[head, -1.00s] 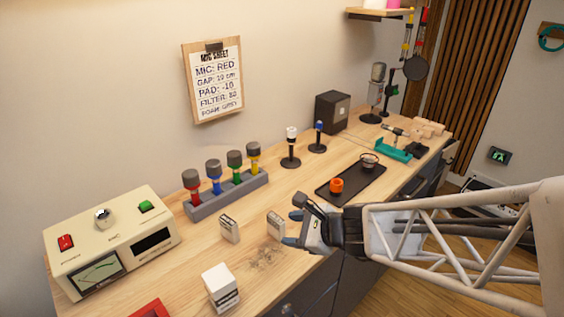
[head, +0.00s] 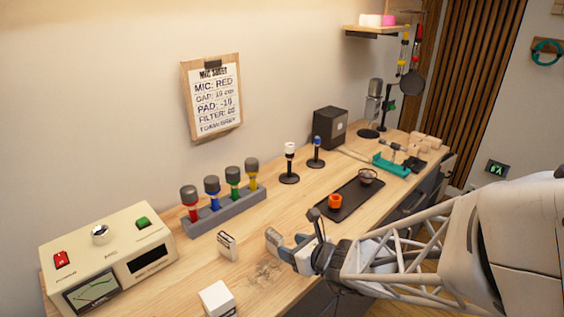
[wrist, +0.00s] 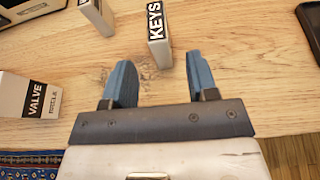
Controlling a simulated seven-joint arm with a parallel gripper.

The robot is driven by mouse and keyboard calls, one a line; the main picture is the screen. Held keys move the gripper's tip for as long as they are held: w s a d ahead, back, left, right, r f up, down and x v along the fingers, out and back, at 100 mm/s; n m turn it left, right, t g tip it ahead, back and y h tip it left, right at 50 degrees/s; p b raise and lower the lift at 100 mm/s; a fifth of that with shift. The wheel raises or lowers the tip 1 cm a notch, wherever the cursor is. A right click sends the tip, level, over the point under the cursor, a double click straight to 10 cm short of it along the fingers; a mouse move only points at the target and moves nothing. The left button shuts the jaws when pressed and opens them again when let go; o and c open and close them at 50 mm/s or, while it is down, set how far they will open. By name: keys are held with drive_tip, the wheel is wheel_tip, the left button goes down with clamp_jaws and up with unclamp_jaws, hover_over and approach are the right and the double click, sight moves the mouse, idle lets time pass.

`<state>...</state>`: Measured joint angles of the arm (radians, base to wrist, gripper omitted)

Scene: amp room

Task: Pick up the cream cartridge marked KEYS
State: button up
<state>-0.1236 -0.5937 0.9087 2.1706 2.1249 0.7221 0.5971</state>
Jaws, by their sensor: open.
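Another cartridge (head: 227,246) stands to the left. A white box marked VALVE (wrist: 28,97) is left of my gripper. A black tray (head: 350,200) with an orange ring lies to the right. A grey rack (head: 226,211) of coloured microphones and a cream console (head: 110,255) stand behind and left.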

sight(274, 240)
drive_tip(key=shift+x, duration=1.25)
drive_tip(key=shift+w+a+f, duration=0.1)
drive_tip(key=shift+x, duration=2.45)
clamp_jaws()
